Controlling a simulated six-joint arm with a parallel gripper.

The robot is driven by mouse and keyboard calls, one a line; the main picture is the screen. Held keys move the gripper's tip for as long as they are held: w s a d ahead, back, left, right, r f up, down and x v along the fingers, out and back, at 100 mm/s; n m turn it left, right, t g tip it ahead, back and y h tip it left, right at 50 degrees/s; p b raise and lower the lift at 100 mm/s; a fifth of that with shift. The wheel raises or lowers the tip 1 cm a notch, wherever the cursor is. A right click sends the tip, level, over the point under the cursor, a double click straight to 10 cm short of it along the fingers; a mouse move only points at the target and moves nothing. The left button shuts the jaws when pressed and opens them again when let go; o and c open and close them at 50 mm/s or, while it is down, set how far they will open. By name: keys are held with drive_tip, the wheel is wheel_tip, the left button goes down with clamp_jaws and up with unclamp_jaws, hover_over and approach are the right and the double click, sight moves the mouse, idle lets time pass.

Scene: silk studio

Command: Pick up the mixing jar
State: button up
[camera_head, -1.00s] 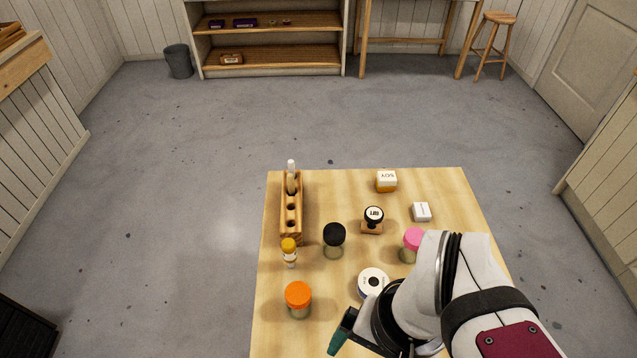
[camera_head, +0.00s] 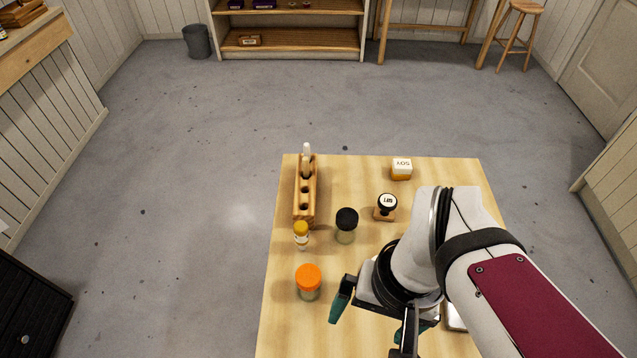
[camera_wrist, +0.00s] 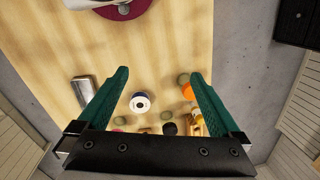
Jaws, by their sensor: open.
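Several lidded glass jars stand on the wooden table (camera_head: 345,192); I cannot tell from their looks which is the mixing jar. One has an orange lid (camera_head: 308,275) and stands near the left edge. One has a black lid (camera_head: 346,218) farther back. A pink-lidded jar (camera_wrist: 117,130) shows partly in the wrist view and is hidden behind my arm in the head view. My gripper (camera_head: 382,312) is open and empty above the table, right of the orange-lidded jar. In the wrist view its fingers (camera_wrist: 159,75) are wide apart, with the orange lid (camera_wrist: 188,92) beside the right finger.
A wooden rack (camera_head: 305,200) and a yellow-capped vial (camera_head: 301,236) stand along the left edge. A stamp (camera_head: 387,207) and a soy box (camera_head: 402,168) stand farther back. A white roll (camera_wrist: 141,102) and a metal box (camera_wrist: 82,90) show in the wrist view.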

drive_tip(key=w+a+f+n+h, duration=0.1)
drive_tip(key=w+a+f+n, duration=0.1)
drive_tip(key=w+a+n, duration=0.5)
drive_tip(key=n, duration=0.7)
hover_over(309, 284)
drive_tip(key=w, duration=0.1)
wheel_tip(309, 284, down, 3)
drive_tip(key=shift+h, duration=0.3)
drive_tip(key=f, duration=1.6)
drive_tip(key=shift+w+a, duration=0.1)
drive_tip(key=shift+w, duration=0.3)
drive_tip(key=c, duration=1.5)
